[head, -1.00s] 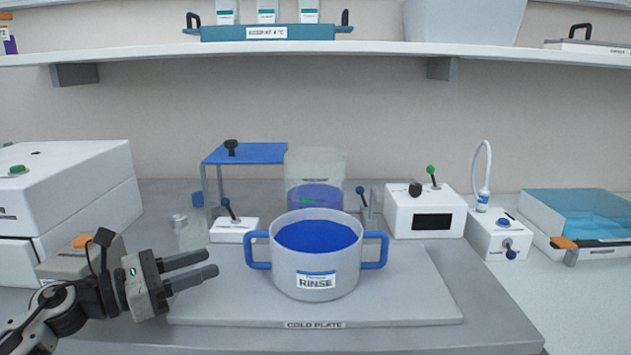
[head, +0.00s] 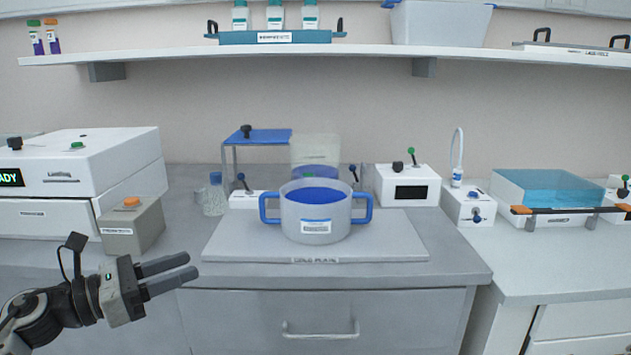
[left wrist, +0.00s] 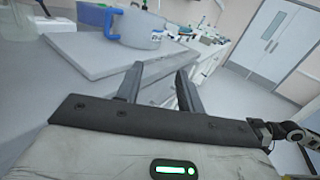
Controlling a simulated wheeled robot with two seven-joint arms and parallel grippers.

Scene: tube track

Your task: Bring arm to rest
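My left gripper (head: 168,275) is in the lower left of the head view, in front of the bench edge, its two dark fingers pointing right. In the left wrist view the fingers (left wrist: 158,88) stand apart with nothing between them. The gripper is open, empty and clear of the bench.
A rinse pot (head: 316,214) with blue handles stands on the cold plate (head: 400,240). A grey box (head: 132,228) with an orange knob stands at the bench's left front. A drawer (head: 320,315) lies below. A blue-lidded rack (head: 258,136) stands behind.

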